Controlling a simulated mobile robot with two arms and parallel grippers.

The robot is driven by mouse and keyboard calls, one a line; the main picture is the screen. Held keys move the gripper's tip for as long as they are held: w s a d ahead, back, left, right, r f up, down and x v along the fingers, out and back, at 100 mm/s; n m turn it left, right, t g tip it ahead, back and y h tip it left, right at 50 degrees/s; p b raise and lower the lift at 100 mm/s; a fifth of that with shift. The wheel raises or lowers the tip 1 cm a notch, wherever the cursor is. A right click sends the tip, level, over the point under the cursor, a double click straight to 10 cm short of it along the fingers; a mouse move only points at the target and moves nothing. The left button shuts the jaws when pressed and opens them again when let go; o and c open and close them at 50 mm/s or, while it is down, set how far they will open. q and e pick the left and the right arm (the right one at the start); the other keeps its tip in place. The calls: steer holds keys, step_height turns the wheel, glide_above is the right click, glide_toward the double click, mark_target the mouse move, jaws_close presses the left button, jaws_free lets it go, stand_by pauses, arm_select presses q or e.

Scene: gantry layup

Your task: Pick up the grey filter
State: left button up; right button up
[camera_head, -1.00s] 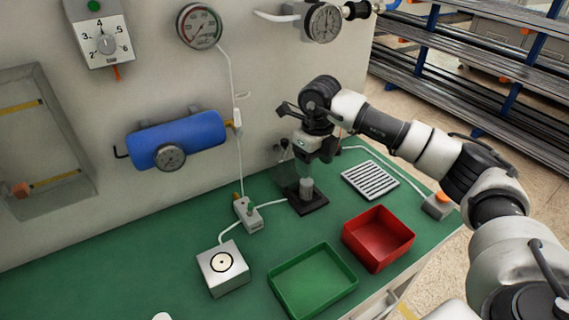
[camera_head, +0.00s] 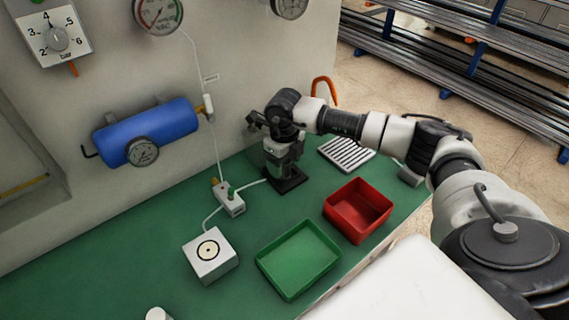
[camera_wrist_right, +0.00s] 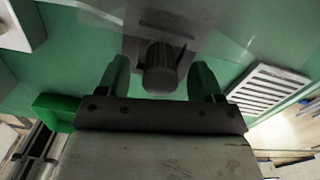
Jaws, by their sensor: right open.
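The grey filter (camera_wrist_right: 161,70) is a dark grey ribbed cylinder in the right wrist view, standing on a dark square base plate (camera_wrist_right: 128,47). In the head view the filter is hidden behind my right gripper, and the base plate (camera_head: 293,184) shows beneath it. My right gripper (camera_head: 284,168) points down over the plate. In the right wrist view its two fingers (camera_wrist_right: 160,82) are open, one on each side of the filter, with gaps between. I cannot tell whether they reach fully around it. My left gripper is not in view.
A green tray (camera_head: 262,264), a red bin (camera_head: 333,216) and a slatted white grille (camera_head: 346,154) lie nearby on the green bench. A white box (camera_head: 212,268) and a cabled socket block (camera_head: 230,201) stand to the left. The wall is close behind, with a blue tank (camera_head: 160,126).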

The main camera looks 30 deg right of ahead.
steer(key=shift+f, duration=0.8)
steer(key=c, duration=1)
steer(key=shift+r, duration=0.1)
